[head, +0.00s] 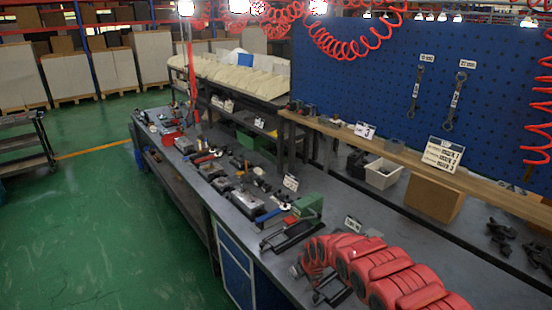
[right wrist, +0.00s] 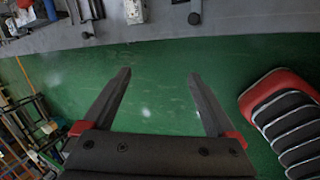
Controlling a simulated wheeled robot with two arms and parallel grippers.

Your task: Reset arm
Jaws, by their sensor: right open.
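My right gripper (right wrist: 159,75) shows in the right wrist view. Its two dark fingers are spread wide apart with nothing between them. It hangs over the green floor (right wrist: 150,105), short of the grey workbench edge (right wrist: 160,34) at the top of that view. My left gripper is not seen.
In the head view a long workbench (head: 237,198) holds several tools and metal blocks. A blue pegboard (head: 385,90) stands behind, with red coiled hoses (head: 352,45) above. The green floor (head: 100,230) at left is mostly clear.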

